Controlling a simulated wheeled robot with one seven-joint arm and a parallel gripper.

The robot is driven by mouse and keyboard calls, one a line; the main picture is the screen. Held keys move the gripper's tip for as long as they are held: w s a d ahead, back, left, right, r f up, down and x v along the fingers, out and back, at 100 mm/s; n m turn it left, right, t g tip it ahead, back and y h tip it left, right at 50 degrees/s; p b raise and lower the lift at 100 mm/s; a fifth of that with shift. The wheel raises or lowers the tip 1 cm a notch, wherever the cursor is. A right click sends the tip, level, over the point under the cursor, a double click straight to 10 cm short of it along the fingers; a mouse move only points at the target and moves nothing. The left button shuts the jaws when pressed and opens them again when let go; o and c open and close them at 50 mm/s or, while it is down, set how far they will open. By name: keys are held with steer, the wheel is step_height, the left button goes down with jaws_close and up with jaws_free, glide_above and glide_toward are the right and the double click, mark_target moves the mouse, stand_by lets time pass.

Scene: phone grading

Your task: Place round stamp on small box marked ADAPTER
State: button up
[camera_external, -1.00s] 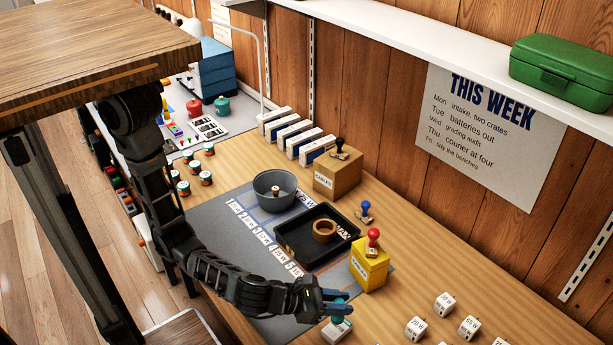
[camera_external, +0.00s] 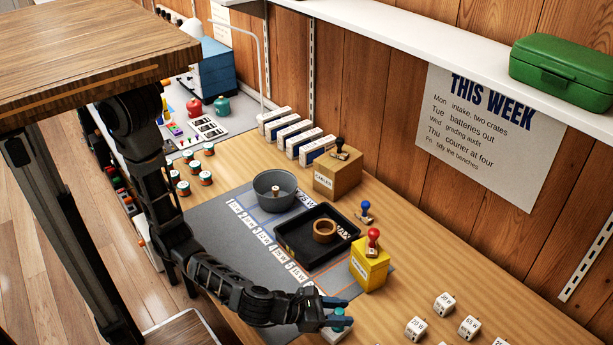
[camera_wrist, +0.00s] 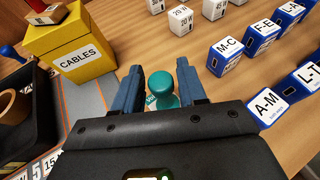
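A teal round-knobbed stamp (camera_external: 339,321) stands at the front edge of the view on a small white block or box (camera_external: 335,335), whose marking I cannot read. My gripper (camera_external: 338,308) is low around the stamp. In the wrist view, the teal knob (camera_wrist: 160,84) lies between the two blue fingers of my gripper (camera_wrist: 161,82), with a gap on both sides. The gripper is open. Other stamps are a red one (camera_external: 373,238) on a yellow box (camera_external: 368,270), a blue one (camera_external: 365,210), and a black one on a cardboard box (camera_external: 345,180). No ADAPTER label is legible.
The yellow box reads CABLES in the wrist view. White wattage cubes (camera_external: 444,302) stand to the right. A black tray (camera_external: 290,251) holding a brown ring (camera_external: 325,231) and a grey bowl (camera_external: 275,204) sit on the mat. Blue lettered boxes (camera_wrist: 266,106) show in the wrist view.

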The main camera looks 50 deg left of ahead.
steer(key=shift+o, duration=1.1)
steer(key=shift+r, duration=0.1)
steer(key=v, duration=1.2)
